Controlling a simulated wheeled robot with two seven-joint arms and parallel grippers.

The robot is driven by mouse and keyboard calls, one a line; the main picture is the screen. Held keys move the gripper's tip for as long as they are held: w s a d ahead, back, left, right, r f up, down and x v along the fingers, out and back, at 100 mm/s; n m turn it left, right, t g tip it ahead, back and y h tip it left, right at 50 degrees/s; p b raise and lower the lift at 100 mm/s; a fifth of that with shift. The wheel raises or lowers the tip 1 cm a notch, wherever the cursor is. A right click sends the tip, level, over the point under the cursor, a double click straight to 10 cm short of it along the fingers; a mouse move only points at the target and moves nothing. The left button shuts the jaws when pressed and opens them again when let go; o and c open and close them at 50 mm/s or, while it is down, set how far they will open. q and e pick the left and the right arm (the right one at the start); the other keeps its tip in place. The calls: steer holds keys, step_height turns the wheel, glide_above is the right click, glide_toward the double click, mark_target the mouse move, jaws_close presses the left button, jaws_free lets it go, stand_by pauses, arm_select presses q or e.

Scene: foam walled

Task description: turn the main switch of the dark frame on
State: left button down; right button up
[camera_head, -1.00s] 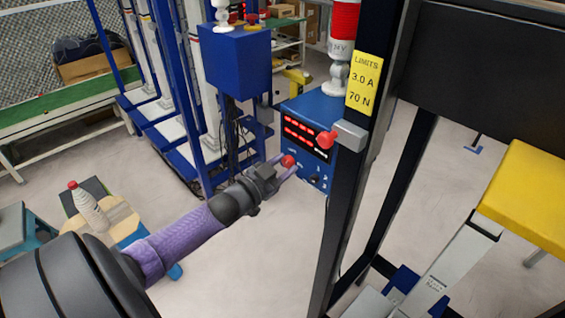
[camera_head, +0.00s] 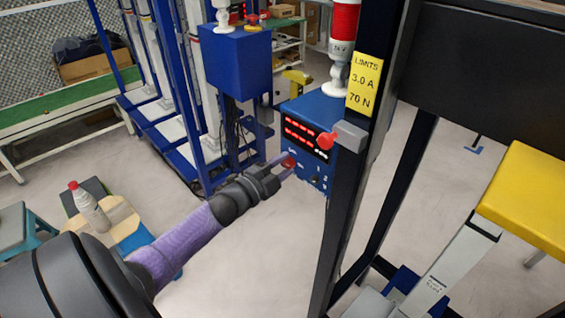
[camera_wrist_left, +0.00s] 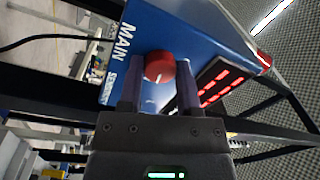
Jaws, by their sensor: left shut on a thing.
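The main switch is a round red knob (camera_head: 289,161) on the front of a blue control box (camera_head: 318,108) on the dark frame (camera_head: 345,215). In the left wrist view, the red knob (camera_wrist_left: 160,67) sits beside the word MAIN on the blue box face (camera_wrist_left: 150,35). My left gripper (camera_head: 282,163) reaches the box front. Its two fingers (camera_wrist_left: 160,88) are shut on the knob, one on each side. A small pale mark shows on the knob; I cannot tell its setting. My right gripper is not in view.
Red digits glow on the box's display (camera_head: 305,138). A yellow LIMITS sign (camera_head: 364,83) is above. A blue-framed machine (camera_head: 236,62) stands behind. Floor below is clear.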

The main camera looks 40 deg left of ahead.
arm_select(q)
steer(key=shift+m, duration=1.1)
steer(key=shift+c, duration=1.4)
jaws_free()
steer(key=s+p, duration=0.1)
steer(key=s, duration=0.9)
steer(key=shift+a+f, duration=0.3)
steer(key=shift+a, duration=0.15)
